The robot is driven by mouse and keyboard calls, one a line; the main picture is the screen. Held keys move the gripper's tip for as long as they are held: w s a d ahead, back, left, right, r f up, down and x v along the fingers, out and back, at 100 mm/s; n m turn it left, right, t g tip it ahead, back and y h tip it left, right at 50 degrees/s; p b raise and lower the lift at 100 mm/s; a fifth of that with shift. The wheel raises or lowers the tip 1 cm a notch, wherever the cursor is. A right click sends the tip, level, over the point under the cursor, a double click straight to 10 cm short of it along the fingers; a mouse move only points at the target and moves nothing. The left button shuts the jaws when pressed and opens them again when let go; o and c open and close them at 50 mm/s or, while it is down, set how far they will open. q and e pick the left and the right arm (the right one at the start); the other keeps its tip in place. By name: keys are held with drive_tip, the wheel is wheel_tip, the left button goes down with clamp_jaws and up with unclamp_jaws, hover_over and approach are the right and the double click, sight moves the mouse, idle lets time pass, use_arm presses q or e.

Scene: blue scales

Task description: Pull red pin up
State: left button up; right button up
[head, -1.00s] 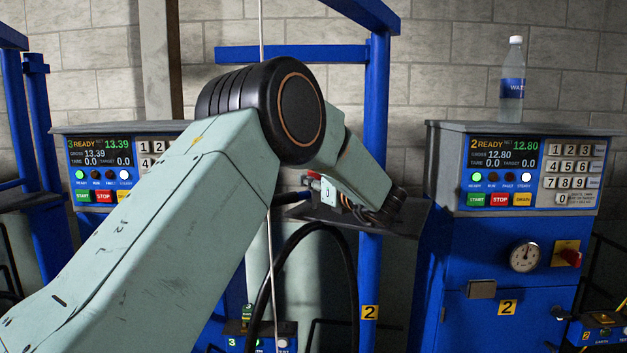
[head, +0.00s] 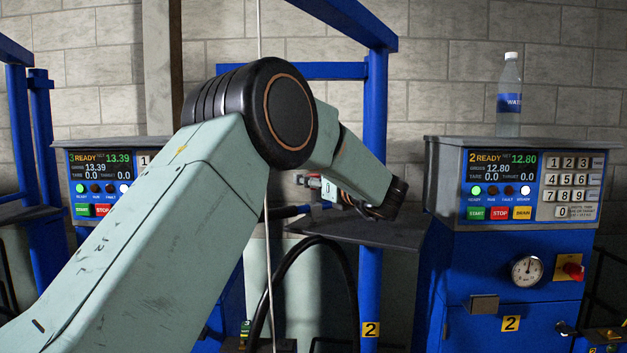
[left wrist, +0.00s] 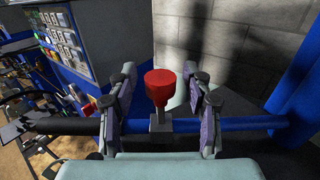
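The red pin (left wrist: 160,86) has a red cylindrical knob on a short grey stem and stands upright in the middle of the left wrist view. My left gripper (left wrist: 160,76) is open, with one finger on each side of the knob and visible gaps on both sides. The stem's lower end meets a grey block by a blue bar (left wrist: 235,123). My right gripper is not in view.
A blue scale cabinet numbered 2 (head: 470,262) stands at right with a water bottle (head: 509,90) on top. Another display panel, numbered 3 (head: 100,165), is at left. A blue post (head: 372,110) rises behind my forearm. A black hose (head: 348,270) curves below.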

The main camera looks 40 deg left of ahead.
use_arm(q)
drive_tip(key=shift+w+a+f, duration=0.1)
drive_tip(key=shift+a+f, duration=0.05)
drive_tip(key=shift+f, duration=0.1)
drive_tip(key=v, duration=1.2)
drive_tip(key=shift+r, duration=0.1)
